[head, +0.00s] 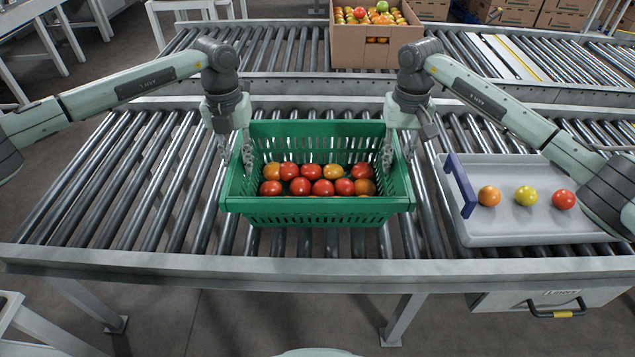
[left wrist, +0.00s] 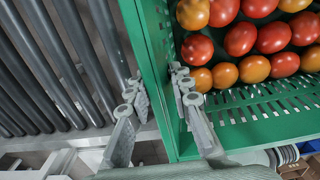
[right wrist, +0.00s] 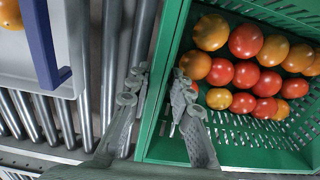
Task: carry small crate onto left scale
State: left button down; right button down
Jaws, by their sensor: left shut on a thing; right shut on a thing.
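A green slatted crate (head: 318,218) full of red and orange tomatoes is on the near roller conveyor in the head view. My left gripper (head: 235,165) is shut on the crate's left wall, with one finger inside and one outside. The left wrist view shows its fingers (left wrist: 180,95) astride the green rim. My right gripper (head: 396,150) is shut on the right wall in the same way, and its fingers (right wrist: 158,95) straddle the rim in the right wrist view. I cannot tell whether the crate touches the rollers. No scale is recognisable in view.
A grey tray (head: 510,235) with a blue handle (head: 461,186) and three tomatoes lies to the right of the crate. The rollers (head: 130,190) left of the crate are bare. A cardboard box (head: 375,50) of tomatoes stands on the far conveyor.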

pick_arm(q)
jog(key=shift+w+r, duration=0.1)
jog(key=shift+r, duration=0.05)
pick_arm(e)
jog(key=shift+w+r, duration=0.1)
jog(key=shift+r, duration=0.05)
